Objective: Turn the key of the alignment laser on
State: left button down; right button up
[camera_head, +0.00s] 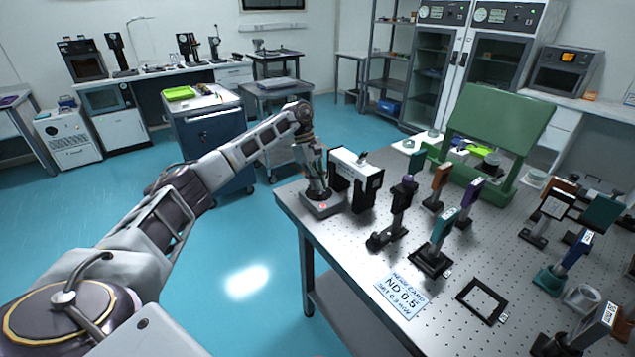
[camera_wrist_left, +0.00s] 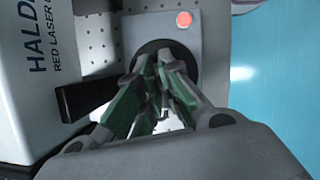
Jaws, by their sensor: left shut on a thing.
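The alignment laser (camera_head: 357,174) is a white and black box near the left corner of the optical table. In the left wrist view its white side (camera_wrist_left: 25,75) carries dark lettering with the words RED LASER. Beside it sits a small grey key box (camera_head: 325,208); in the left wrist view this box (camera_wrist_left: 190,42) shows a red round light (camera_wrist_left: 184,19) and a dark round disc. My left gripper (camera_head: 317,192) points down onto the key box. Its green-padded fingers (camera_wrist_left: 163,62) are closed together over the disc. The key is hidden between the fingers. My right gripper is out of view.
The perforated optical table (camera_head: 345,235) holds several posts with optics to the right of the laser. A green panel (camera_head: 497,118) stands at the back. Open blue floor lies left of the table.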

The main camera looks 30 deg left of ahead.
pick_arm(q)
jog(key=shift+w+r+m+g, duration=0.1)
jog(key=shift+m+g, duration=0.3)
jog(key=shift+m, duration=0.7)
jog(key=shift+y, duration=0.3)
jog(key=c, duration=1.6)
grip_release()
jog(key=v, duration=1.1)
jog(key=shift+w+a+r, duration=0.15)
jog(key=shift+a+r, duration=0.1)
jog(key=shift+r, duration=0.1)
